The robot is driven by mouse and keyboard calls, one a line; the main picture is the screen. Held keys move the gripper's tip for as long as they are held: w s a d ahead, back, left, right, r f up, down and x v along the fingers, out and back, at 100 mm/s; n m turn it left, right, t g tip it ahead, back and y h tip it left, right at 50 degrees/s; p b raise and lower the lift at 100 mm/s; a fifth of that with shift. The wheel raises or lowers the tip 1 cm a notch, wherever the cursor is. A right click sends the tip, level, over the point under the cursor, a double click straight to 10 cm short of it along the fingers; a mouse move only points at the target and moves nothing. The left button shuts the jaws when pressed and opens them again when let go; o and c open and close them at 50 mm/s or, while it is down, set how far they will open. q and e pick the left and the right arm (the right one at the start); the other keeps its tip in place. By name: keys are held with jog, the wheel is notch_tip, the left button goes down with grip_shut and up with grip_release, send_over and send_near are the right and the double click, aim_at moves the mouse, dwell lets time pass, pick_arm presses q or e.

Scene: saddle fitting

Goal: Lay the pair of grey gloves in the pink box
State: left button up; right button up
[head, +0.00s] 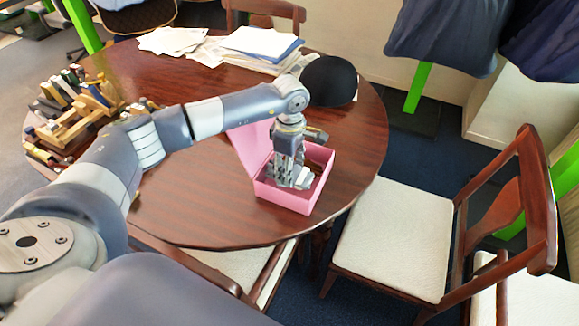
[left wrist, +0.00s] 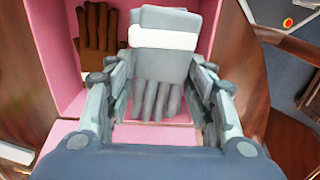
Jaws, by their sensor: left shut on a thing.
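The pink box (head: 286,196) stands on the round wooden table with its lid open to the back left. My left gripper (head: 290,182) reaches down into the box from above. The pair of grey gloves (left wrist: 160,66), with a white band, is between its fingers in the left wrist view, and the gripper is shut on it. The gloves are over or inside the box; I cannot tell whether they touch its floor. A brown glove (left wrist: 101,38) lies in the box beside the grey pair. My right gripper is not in view.
A black rounded hat (head: 330,82) sits behind the box. Papers (head: 262,42) lie at the back of the table (head: 200,216). A wooden rack with small items (head: 76,106) stands at the left. A chair (head: 396,238) stands at the right. The table's front is clear.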

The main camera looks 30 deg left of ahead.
pick_arm(q)
jog(key=shift+f+b, duration=0.8)
jog(key=shift+b, duration=0.15)
dwell(1.0)
dwell(0.8)
dwell(0.3)
jog(key=o, duration=1.1)
jog(key=shift+o, duration=0.2)
jog(key=o, duration=0.4)
